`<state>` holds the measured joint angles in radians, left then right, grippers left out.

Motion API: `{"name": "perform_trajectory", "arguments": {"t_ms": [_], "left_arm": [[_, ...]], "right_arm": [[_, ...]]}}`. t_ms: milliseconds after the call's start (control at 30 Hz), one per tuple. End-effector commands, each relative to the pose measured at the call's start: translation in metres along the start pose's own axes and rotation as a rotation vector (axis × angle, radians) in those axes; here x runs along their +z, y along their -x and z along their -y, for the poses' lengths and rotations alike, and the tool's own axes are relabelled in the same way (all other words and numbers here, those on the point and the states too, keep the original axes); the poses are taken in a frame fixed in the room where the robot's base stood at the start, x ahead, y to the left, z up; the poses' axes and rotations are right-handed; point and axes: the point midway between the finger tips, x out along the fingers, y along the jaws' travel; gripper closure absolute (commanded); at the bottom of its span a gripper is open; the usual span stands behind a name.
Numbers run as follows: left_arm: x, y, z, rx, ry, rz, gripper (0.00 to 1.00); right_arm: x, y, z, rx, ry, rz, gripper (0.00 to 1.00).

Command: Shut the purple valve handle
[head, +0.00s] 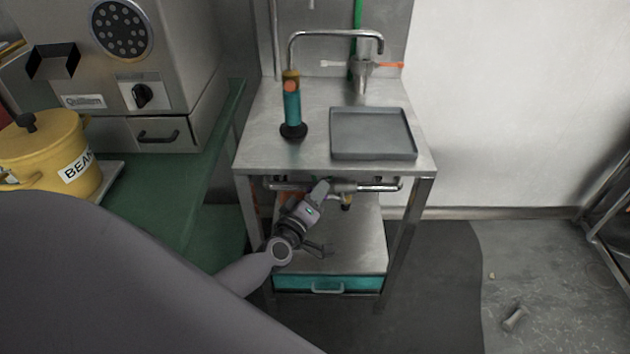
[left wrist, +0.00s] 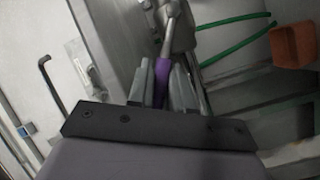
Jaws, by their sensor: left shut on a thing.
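The purple valve handle (left wrist: 165,77) shows in the left wrist view between the two fingers of my left gripper (left wrist: 164,80). The fingers are shut on it, and its upper end meets a grey metal fitting (left wrist: 172,22). In the head view my left gripper (head: 322,188) reaches under the front edge of the steel table, at the horizontal pipe (head: 375,186). There the purple handle is hidden by the gripper. My right gripper is not in view.
The steel table (head: 310,160) carries a grey tray (head: 372,134) and a teal tool (head: 292,110). A teal drawer (head: 328,284) sits below. A green counter (head: 200,190) with a grinder machine (head: 160,75) and a yellow bean pot (head: 45,145) stands left.

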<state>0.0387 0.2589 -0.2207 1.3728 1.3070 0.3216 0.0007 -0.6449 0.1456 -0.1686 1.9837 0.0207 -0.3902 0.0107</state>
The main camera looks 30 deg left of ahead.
Motion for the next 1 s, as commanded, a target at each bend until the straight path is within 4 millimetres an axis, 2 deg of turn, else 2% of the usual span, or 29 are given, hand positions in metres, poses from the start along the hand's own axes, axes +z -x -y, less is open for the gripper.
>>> {"name": "perform_trajectory", "arguments": {"t_ms": [33,167,933,967,1000], "left_arm": [[-0.003,0.000,-0.007,-0.007,-0.017,0.004,1.00],[-0.002,-0.001,-0.009,-0.023,-0.056,0.013,1.00],[0.001,-0.002,-0.009,-0.044,-0.109,0.024,1.00],[0.001,-0.002,-0.009,-0.044,-0.109,0.024,0.71],[0.001,-0.002,-0.009,-0.044,-0.109,0.024,0.59]], "right_arm": [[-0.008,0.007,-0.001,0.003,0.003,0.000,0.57],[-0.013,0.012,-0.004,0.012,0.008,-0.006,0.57],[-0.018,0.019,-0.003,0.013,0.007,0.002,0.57],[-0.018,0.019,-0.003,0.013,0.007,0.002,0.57],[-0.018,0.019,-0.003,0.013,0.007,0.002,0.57]]}}
